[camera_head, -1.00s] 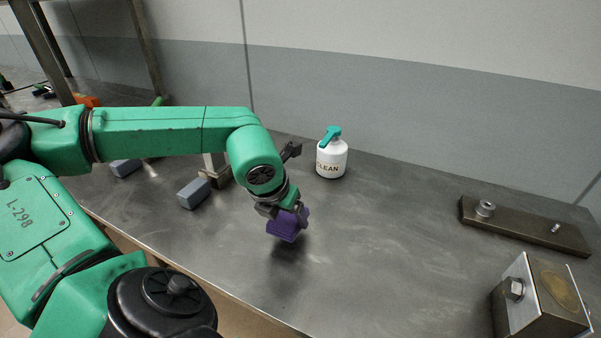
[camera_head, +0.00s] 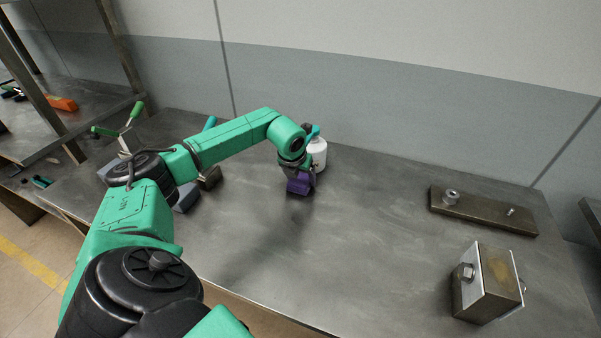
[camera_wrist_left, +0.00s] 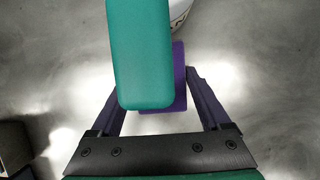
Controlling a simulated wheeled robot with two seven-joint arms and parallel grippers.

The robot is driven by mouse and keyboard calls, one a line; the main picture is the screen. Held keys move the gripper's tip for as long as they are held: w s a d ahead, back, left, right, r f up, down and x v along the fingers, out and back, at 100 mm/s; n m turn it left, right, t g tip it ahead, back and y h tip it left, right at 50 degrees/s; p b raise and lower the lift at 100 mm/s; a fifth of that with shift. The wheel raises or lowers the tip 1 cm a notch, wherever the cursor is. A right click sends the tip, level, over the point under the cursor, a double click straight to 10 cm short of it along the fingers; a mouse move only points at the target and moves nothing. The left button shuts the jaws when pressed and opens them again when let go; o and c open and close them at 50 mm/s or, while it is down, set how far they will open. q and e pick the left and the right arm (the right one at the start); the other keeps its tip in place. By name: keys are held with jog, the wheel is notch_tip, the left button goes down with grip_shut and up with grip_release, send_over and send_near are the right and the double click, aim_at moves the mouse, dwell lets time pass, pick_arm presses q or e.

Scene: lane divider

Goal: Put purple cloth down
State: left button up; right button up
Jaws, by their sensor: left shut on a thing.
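The purple cloth (camera_head: 298,186) is a small block-like bundle at the middle of the metal table, in front of the spray bottle. My left gripper (camera_head: 301,174) is shut on it from above. The cloth is at or just above the tabletop; I cannot tell if it touches. In the left wrist view the cloth (camera_wrist_left: 180,77) shows between the fingers of my left gripper (camera_wrist_left: 160,105), partly hidden by a large teal part, seemingly the bottle's head. My right gripper is not in view.
The white spray bottle (camera_head: 319,154) with a teal head stands close behind the left gripper, partly hidden. A metal plate with studs (camera_head: 482,211) and a bolted block (camera_head: 487,283) are at the right. The table's middle is clear.

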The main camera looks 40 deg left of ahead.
pick_arm(q)
jog(key=shift+f, duration=0.2)
jog(key=o, duration=1.2)
jog(key=shift+r, duration=0.1)
jog(key=shift+r, duration=0.3)
jog(key=b+v, duration=0.2)
jog(key=v, duration=0.9)
jog(key=shift+s+d+r, duration=0.1)
jog(key=shift+s+r, duration=0.1)
jog(key=shift+r, duration=0.1)
